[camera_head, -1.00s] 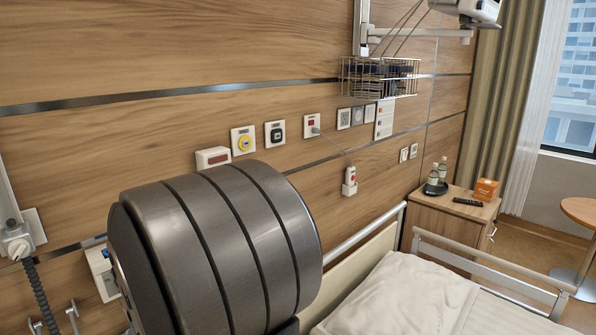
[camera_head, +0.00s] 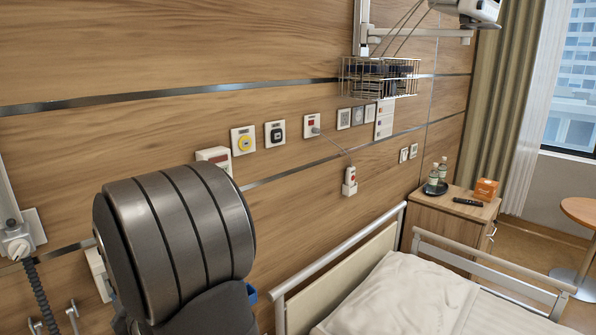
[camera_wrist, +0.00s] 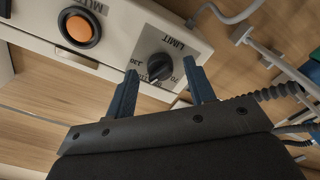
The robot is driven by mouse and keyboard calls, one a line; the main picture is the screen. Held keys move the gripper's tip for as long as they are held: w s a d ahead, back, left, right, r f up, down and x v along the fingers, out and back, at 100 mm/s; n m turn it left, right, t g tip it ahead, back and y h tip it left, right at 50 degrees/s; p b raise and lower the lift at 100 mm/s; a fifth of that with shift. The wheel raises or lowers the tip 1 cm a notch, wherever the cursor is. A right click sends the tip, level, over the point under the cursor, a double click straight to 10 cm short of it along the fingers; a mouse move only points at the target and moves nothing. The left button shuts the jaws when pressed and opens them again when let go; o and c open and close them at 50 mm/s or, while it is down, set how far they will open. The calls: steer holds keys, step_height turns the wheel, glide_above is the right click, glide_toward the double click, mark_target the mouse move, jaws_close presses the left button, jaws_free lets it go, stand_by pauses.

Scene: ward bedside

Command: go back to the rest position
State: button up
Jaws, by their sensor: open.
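In the wrist view my gripper (camera_wrist: 163,92) is open, with its two blue fingers apart and nothing held between them. A black rotary knob (camera_wrist: 160,68) marked LIMIT on a pale panel (camera_wrist: 120,40) shows beyond and between the fingertips. Whether the fingers touch the knob or panel cannot be told. An orange round button (camera_wrist: 79,28) in a black ring is on the same panel at upper left. In the head view my large dark arm links fill the lower left and hide the gripper.
A bed with a pillow (camera_head: 405,295) and rails (camera_head: 490,268) is at lower right. A bedside cabinet (camera_head: 425,215) holds bottles, an orange box (camera_head: 485,189) and a remote. A corded handset (camera_head: 349,182) hangs on the wooden wall. A hose (camera_wrist: 280,92) runs right of the gripper.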

steer(key=m, duration=0.1)
steer(key=s+d+m, duration=0.1)
steer(key=m, duration=0.2)
steer(key=shift+s+d, duration=0.3)
steer(key=shift+s, duration=0.05)
